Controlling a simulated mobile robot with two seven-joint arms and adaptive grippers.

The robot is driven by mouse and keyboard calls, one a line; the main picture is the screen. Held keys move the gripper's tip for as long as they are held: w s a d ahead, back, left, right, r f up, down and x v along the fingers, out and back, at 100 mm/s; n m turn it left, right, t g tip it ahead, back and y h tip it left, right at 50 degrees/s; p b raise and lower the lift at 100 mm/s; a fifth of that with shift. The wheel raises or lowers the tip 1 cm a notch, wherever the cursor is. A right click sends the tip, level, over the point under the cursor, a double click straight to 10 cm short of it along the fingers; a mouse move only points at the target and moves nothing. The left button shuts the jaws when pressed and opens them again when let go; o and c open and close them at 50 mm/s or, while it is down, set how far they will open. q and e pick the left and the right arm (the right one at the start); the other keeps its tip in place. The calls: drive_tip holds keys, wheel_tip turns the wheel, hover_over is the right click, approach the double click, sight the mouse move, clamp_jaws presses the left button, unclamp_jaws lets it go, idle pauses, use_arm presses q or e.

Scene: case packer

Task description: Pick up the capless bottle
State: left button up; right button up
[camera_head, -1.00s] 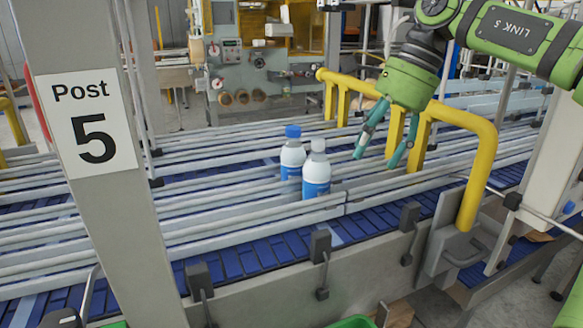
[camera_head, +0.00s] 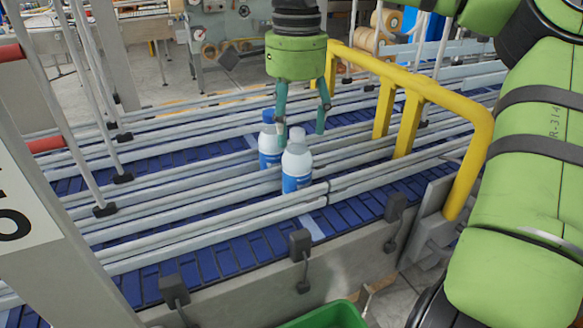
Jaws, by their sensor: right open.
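Two white bottles with blue labels stand upright close together between the conveyor rails. The capless bottle (camera_head: 297,165), in front and to the right, has a pale top with no coloured cap. The blue-capped bottle (camera_head: 268,145) stands just behind it to the left, partly hidden. My right gripper (camera_head: 301,138) hangs downward with its teal fingers spread, empty, just above and around the pale top in the picture. Its left finger shows between the two bottle tops. I cannot tell whether either finger touches a bottle. My left gripper is out of view.
Metal guide rails (camera_head: 180,241) run along the blue conveyor belt (camera_head: 240,249) on both sides of the bottles. A yellow guard rail (camera_head: 432,88) stands right of the gripper. A post with a sign is at left. A green bin (camera_head: 325,316) sits at the bottom.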

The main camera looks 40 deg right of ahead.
sight(297, 154)
drive_tip(key=f+p, duration=0.1)
drive_tip(key=f, duration=0.1)
drive_tip(key=d+f+p, duration=0.1)
drive_tip(key=f, duration=0.1)
drive_tip(key=f+p, duration=0.1)
drive_tip(key=f, duration=0.1)
drive_tip(key=shift+w+d+p, duration=0.2)
drive_tip(key=shift+w+p, duration=0.1)
drive_tip(key=shift+p, duration=0.05)
drive_tip(key=shift+f, duration=0.4)
drive_tip(key=shift+w+f, duration=0.1)
drive_tip(key=shift+f, duration=0.15)
drive_tip(key=c, duration=1.1)
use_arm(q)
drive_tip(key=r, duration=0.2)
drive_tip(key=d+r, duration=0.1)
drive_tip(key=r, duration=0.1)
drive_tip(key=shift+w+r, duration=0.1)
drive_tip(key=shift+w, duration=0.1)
use_arm(e)
drive_tip(key=shift+c, duration=0.2)
